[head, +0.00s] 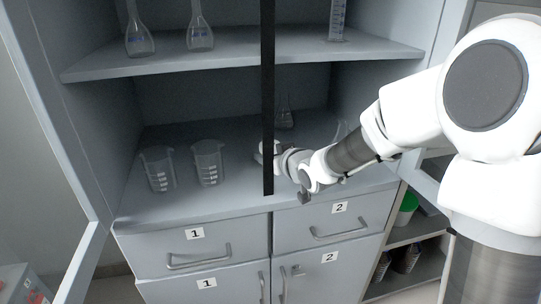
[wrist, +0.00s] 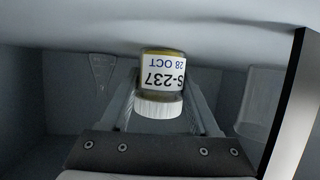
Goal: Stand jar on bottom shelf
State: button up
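The jar (wrist: 162,75) has a white lid, a yellowish base and a label reading "S-237 28 OCT". It shows upside down in the wrist view, as does the cabinet around it. Its base is at the bottom shelf surface (wrist: 60,28); I cannot tell whether it touches. My gripper's fingers (wrist: 162,95) lie along both sides of the jar and appear closed on it. In the head view my gripper (head: 267,155) is low over the bottom shelf (head: 215,202), partly behind the black upright bar, and the jar is not clearly visible.
Two beakers (head: 158,170) (head: 208,163) stand left on the bottom shelf. A conical flask (head: 284,115) stands behind my gripper. The black bar (head: 267,90) divides the cabinet front. The upper shelf (head: 240,62) holds flasks and a graduated cylinder (head: 337,20). Another glass vessel (wrist: 262,100) is near the jar.

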jog(key=o, duration=0.5)
jog(key=shift+r, duration=0.1)
jog(key=shift+r+p, duration=0.25)
jog(key=shift+p, duration=0.1)
jog(key=p+v, duration=0.4)
jog(key=v, duration=0.6)
jog(key=shift+s+d, duration=0.2)
jog(key=shift+s, duration=0.15)
jog(key=shift+s+d+r, duration=0.15)
jog(key=shift+s+d, duration=0.1)
jog(key=shift+s, duration=0.25)
